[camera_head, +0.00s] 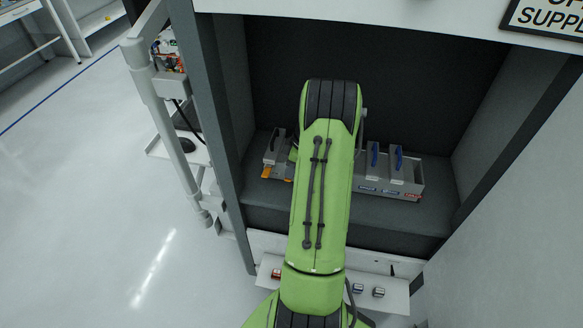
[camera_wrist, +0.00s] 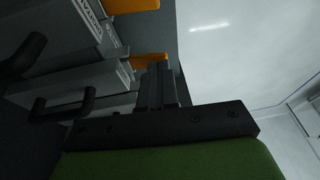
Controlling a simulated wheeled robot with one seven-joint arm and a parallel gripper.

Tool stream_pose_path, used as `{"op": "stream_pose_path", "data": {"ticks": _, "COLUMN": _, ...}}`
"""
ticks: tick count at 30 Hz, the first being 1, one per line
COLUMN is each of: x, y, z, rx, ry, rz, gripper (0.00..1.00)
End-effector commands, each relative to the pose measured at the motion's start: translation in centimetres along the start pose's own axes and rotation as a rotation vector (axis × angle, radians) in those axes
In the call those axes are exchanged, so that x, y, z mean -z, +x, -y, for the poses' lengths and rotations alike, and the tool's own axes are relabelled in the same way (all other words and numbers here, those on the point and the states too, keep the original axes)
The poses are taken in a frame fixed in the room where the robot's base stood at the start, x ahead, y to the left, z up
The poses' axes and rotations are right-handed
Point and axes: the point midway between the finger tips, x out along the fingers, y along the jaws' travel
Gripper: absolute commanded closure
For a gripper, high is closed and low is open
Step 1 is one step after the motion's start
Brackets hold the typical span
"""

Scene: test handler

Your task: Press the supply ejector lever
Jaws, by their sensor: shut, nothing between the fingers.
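In the head view, a grey row of modules sits on the dark shelf of the bay. Its left module (camera_head: 275,150) has an orange lever (camera_head: 266,172) low at its front; a second bit of orange shows beside my arm. Which lever is the supply ejector I cannot tell. In the wrist view, two orange levers show, one at the top (camera_wrist: 132,5) and one nearer (camera_wrist: 150,61), close to my fingers. My gripper (camera_wrist: 160,82) is shut and empty, beside the nearer lever; contact cannot be told. In the head view my green arm hides the gripper and the middle of the row.
Right modules carry blue handles (camera_head: 397,157). Black handles (camera_wrist: 62,105) stick out near my gripper in the wrist view. The bay's side walls and frame post (camera_head: 215,130) stand close around my arm. Open floor is at left.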

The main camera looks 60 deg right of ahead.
Motion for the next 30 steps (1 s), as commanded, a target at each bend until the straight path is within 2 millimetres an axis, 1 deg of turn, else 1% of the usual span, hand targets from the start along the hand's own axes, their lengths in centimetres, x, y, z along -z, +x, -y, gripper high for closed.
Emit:
{"op": "stream_pose_path", "data": {"ticks": 5, "x": -0.1, "y": 0.7, "z": 0.2, "rx": -0.044, "ry": -0.015, "rz": 0.002, "gripper": 1.0}}
{"op": "stream_pose_path", "data": {"ticks": 14, "x": -0.5, "y": 1.9, "z": 0.9, "rx": -0.214, "ry": -0.065, "rz": 0.005, "gripper": 1.0}}
{"op": "stream_pose_path", "data": {"ticks": 21, "x": -0.6, "y": 2.2, "z": 0.7, "rx": -0.329, "ry": -0.098, "rz": 0.007, "gripper": 1.0}}
{"op": "stream_pose_path", "data": {"ticks": 25, "x": -0.7, "y": 2.4, "z": 0.9, "rx": -0.338, "ry": -0.102, "rz": 0.007, "gripper": 1.0}}
{"op": "stream_pose_path", "data": {"ticks": 30, "x": -0.6, "y": 2.0, "z": 0.9, "rx": -0.337, "ry": -0.101, "rz": 0.007, "gripper": 1.0}}
